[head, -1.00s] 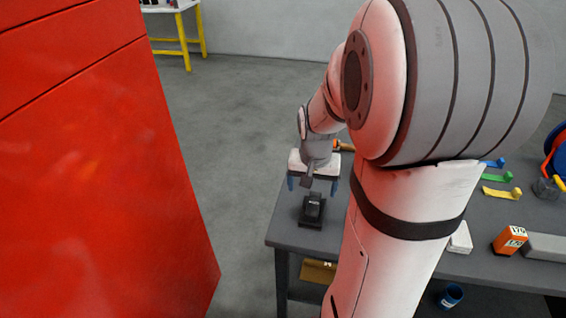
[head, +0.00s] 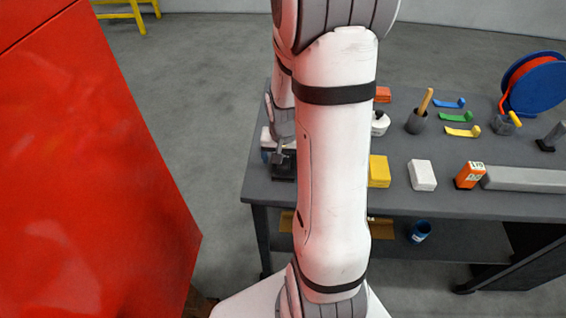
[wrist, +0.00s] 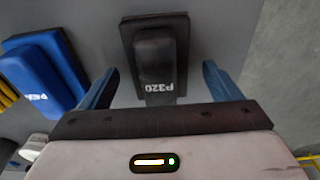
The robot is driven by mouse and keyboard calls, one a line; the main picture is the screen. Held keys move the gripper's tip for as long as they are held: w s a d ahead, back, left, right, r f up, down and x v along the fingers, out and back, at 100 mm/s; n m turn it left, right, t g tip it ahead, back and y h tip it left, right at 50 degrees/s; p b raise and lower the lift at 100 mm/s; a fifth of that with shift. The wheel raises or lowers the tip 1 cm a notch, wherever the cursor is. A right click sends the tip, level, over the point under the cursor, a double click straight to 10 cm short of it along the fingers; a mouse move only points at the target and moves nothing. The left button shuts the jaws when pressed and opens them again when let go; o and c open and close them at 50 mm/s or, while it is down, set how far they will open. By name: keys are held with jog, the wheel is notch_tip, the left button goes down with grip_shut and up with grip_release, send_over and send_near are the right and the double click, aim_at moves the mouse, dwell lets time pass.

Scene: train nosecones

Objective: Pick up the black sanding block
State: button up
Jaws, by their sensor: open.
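The black sanding block (wrist: 155,40), marked P320, lies on the table in the wrist view, with a raised grip on a wider dark base. My gripper (wrist: 160,72) is open, with its blue fingers on either side of the block's near end. Nothing is held, and I cannot tell how high the fingers are above the block. In the head view the black block (head: 284,172) is at the table's left end, partly hidden by my gripper (head: 279,156) and arm.
A blue sanding block (wrist: 45,68) lies left of the black one in the wrist view. In the head view, a yellow block (head: 379,170), a white block (head: 422,175) and an orange box (head: 469,175) stand on the grey table (head: 430,201). A red panel (head: 90,190) rises at left.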

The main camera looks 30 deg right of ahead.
jog(key=c, duration=1.2)
jog(key=shift+o, duration=0.2)
notch_tip(320, 180, up, 10)
jog(key=shift+r, duration=0.1)
jog(key=o, duration=0.4)
jog(key=shift+c, duration=1.1)
